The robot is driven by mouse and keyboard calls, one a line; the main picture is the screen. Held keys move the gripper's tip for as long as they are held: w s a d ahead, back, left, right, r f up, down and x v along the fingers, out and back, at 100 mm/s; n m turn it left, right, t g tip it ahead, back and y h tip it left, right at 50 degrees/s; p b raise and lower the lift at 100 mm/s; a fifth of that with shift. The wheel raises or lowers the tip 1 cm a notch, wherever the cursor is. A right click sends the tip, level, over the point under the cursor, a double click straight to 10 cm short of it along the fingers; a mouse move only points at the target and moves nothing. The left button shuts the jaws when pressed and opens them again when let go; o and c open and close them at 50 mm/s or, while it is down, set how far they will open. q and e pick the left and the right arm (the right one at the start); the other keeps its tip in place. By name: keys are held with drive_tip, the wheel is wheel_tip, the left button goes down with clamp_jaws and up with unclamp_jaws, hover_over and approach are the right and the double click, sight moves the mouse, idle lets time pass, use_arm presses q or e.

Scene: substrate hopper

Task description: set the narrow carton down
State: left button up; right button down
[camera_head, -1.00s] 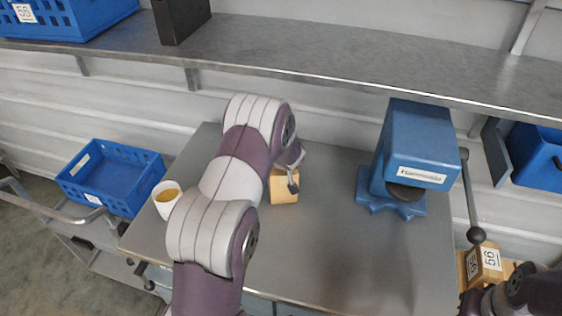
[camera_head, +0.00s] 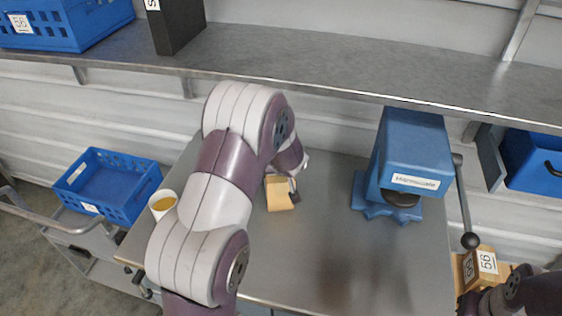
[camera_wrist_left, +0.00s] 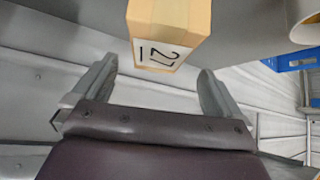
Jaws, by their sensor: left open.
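A small tan carton (camera_head: 279,193) stands on the grey work table (camera_head: 330,255) in the head view, partly covered by my left gripper. In the left wrist view the carton (camera_wrist_left: 168,32) shows a white label with a number, beyond the fingertips. My left gripper (camera_wrist_left: 157,85) is open, with nothing between its fingers. In the head view the left gripper (camera_head: 294,189) is at the carton's right edge. My right gripper (camera_head: 505,290) is at the lower right beside a carton labelled 56 (camera_head: 482,264); its jaws cannot be made out.
A blue machine (camera_head: 408,160) with a long lever stands on the table's right side. A white cup (camera_head: 163,206) with yellow contents is at the left edge. A blue crate (camera_head: 108,187) sits on a cart at left. A shelf (camera_head: 330,66) spans the back. The table's middle is clear.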

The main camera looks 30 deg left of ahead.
use_arm(q)
drive_tip(key=s+d+r+m+h, duration=0.2)
drive_tip(key=s+d, duration=0.1)
drive_tip(key=d, duration=0.2)
drive_tip(key=s+d+r+m+h, duration=0.2)
drive_tip(key=s+d+r, duration=0.1)
drive_tip(key=d, duration=0.2)
drive_tip(key=s+d+m+g, duration=0.1)
drive_tip(key=s+d+g, duration=0.1)
drive_tip(key=s, duration=0.6)
drive_tip(key=s+d+m+g, duration=0.1)
drive_tip(key=s+m+g, duration=0.1)
drive_tip(key=s, duration=0.7)
drive_tip(key=shift+s+d+f+g+h, duration=0.25)
drive_tip(key=shift+d+g+h, duration=0.15)
drive_tip(key=shift+g, duration=0.2)
